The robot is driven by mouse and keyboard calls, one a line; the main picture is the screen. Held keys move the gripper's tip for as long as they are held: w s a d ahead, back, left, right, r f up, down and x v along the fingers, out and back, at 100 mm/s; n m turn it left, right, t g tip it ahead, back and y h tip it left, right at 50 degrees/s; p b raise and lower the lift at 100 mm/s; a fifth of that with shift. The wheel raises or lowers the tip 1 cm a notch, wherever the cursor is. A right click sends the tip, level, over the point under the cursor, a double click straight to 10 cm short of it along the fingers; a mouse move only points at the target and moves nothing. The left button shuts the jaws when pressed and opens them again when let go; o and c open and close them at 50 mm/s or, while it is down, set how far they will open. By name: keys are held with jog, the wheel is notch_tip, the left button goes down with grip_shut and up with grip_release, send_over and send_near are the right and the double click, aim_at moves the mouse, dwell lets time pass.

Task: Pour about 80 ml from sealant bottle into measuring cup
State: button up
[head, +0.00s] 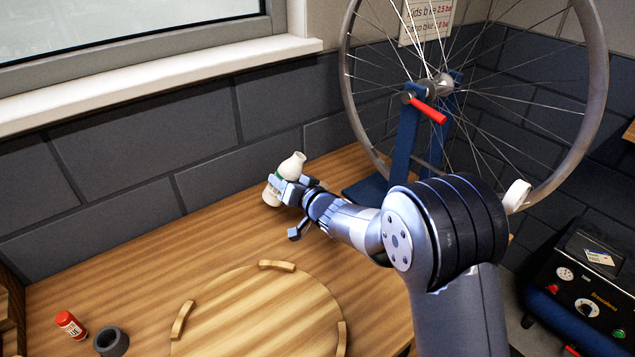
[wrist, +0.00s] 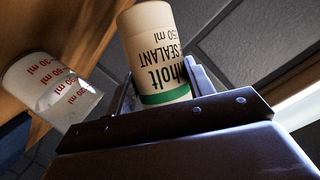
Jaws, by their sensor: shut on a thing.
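The sealant bottle (head: 293,164) is white with a green band. My gripper (head: 288,187) is shut on its middle, near the back of the bench by the wall. In the head view the bottle leans, its narrow end up and to the right. In the wrist view the bottle (wrist: 157,50) shows between my fingers, its label upside down. The measuring cup (wrist: 45,88), white with red ml marks, is at the left of the wrist view, apart from the bottle. The liquid inside either is not visible.
A wheel (head: 598,60) on a blue stand (head: 405,140) is right of my gripper. A round wooden board (head: 262,320) with raised edge pieces lies in front. The bench between is clear.

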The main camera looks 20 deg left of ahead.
jog(key=f, duration=0.1)
jog(key=n+h+b, duration=0.1)
jog(key=a+f+n+b, duration=0.1)
jog(key=shift+s+f, duration=0.3)
jog(key=shift+s, duration=0.05)
jog(key=shift+s+r+n+h, duration=0.15)
jog(key=shift+n+h, duration=0.15)
jog(key=shift+h, duration=0.2)
jog(key=b, duration=0.1)
jog(key=n+h+b, duration=0.1)
jog(key=b, duration=0.1)
jog(key=shift+s+a+f+t, duration=0.2)
jog(key=shift+a+t, duration=0.1)
jog(key=shift+t, duration=0.1)
jog(key=shift+r+n, duration=0.1)
jog(key=shift+n, duration=0.2)
